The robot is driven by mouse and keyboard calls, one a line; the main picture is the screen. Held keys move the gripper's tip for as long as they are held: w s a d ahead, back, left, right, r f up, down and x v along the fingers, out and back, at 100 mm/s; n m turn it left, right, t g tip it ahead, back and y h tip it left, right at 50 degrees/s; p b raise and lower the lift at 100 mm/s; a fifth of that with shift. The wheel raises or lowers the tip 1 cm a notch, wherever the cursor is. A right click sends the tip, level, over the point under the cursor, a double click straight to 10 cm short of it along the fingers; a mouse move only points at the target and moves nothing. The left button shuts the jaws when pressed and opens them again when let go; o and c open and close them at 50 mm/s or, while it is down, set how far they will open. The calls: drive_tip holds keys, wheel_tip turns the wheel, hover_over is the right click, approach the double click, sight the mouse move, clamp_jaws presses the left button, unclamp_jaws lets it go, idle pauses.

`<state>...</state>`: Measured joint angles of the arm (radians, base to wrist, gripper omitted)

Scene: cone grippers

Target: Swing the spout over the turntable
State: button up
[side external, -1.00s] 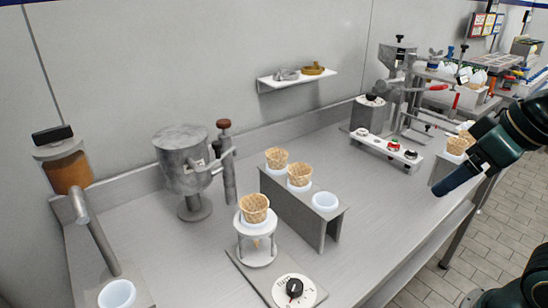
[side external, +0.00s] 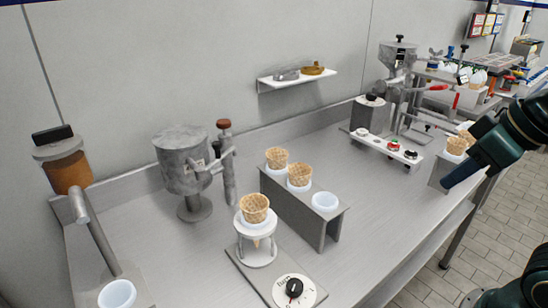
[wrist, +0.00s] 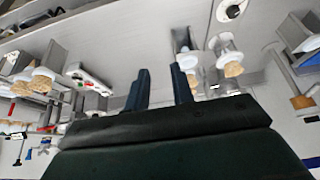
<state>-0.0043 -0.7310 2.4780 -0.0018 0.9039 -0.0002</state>
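A grey metal hopper (side external: 182,165) stands on a round foot at the left of the bench. A vertical spout tube (side external: 229,178) with a red-brown knob (side external: 224,124) is joined to its right side. The tube hangs behind and left of the white turntable stand (side external: 257,250), not over it. The stand holds a waffle cone (side external: 254,208) upright. My gripper (wrist: 162,78) is open and empty, its two dark blue fingers apart. In the side view my gripper (side external: 450,182) is at the far right, well away from the hopper.
A dial (side external: 294,289) sits in front of the stand. A grey rack (side external: 298,211) with cones and an empty white cup (side external: 325,201) stands between the hopper and my gripper. A button panel (side external: 386,151) is at the back.

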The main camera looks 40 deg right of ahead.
drive_tip(key=shift+n+y, duration=0.3)
drive_tip(key=shift+n, duration=0.3)
drive_tip(key=w+r, duration=0.2)
drive_tip(key=w, duration=0.1)
drive_tip(key=w+a+r, duration=0.1)
drive_tip(key=w+r, duration=0.1)
drive_tip(key=w, duration=0.1)
drive_tip(key=w+a+r, duration=0.1)
drive_tip(key=w+r, duration=0.1)
drive_tip(key=shift+w+a, duration=0.15)
drive_tip(key=shift+w, duration=0.25)
clamp_jaws()
drive_tip(key=w+a+r+n+g, duration=0.1)
drive_tip(key=w+a, duration=0.4)
drive_tip(key=w, duration=0.5)
drive_tip(key=w+a+r+n, duration=0.1)
drive_tip(key=w+a, duration=0.3)
drive_tip(key=w, duration=0.7)
drive_tip(key=w+a+f+n+g+y, duration=0.1)
drive_tip(key=w+a+f, duration=0.3)
drive_tip(key=w+a, duration=0.3)
drive_tip(key=shift+w+a+n, duration=0.15)
drive_tip(key=shift+w+n, duration=0.15)
drive_tip(key=shift+w, duration=0.6)
drive_tip(key=shift+f, duration=0.1)
